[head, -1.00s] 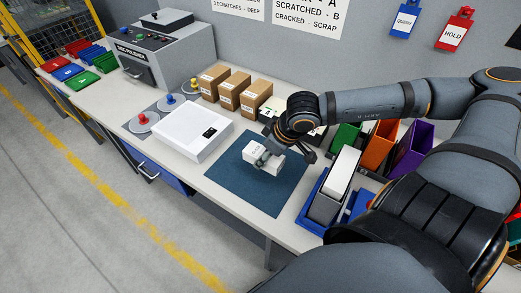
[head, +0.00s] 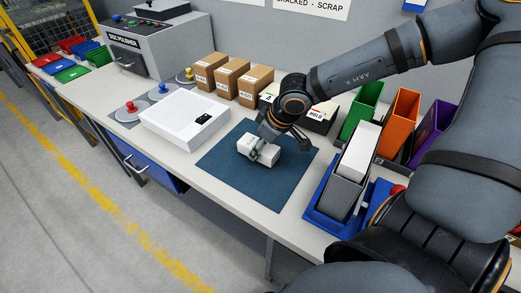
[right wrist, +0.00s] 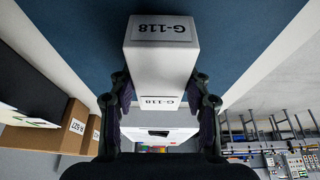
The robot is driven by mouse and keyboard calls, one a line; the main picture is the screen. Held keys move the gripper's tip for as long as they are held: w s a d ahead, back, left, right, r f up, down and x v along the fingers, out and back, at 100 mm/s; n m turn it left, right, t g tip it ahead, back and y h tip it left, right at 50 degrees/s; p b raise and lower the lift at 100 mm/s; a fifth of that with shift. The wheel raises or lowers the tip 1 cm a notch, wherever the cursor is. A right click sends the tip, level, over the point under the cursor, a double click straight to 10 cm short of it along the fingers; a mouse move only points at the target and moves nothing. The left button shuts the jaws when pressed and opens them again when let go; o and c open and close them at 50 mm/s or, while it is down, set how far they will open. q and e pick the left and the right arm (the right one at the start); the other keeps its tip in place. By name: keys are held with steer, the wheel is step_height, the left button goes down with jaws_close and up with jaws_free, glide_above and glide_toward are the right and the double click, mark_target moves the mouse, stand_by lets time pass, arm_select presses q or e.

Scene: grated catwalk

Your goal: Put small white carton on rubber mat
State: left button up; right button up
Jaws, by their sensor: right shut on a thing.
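The small white carton (head: 258,150) is over the dark blue rubber mat (head: 235,178) on the bench. My right gripper (head: 266,149) comes down from the upper right and is shut on the carton. In the right wrist view the carton (right wrist: 161,62) sits between both fingers and shows the label G-118, with the blue mat (right wrist: 85,40) behind it. I cannot tell whether the carton's underside touches the mat. My left gripper is not in view.
A white flat device (head: 185,122) stands left of the mat. Brown boxes (head: 230,78) and a dark box marked HOLD (head: 318,118) stand behind. A blue tray (head: 318,211) holding a tall white-topped bin is to the right. The mat's front part is clear.

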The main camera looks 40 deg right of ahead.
steer(key=shift+w+f, duration=0.1)
steer(key=shift+f, duration=0.35)
steer(key=shift+f, duration=0.15)
steer(key=o, duration=1.2)
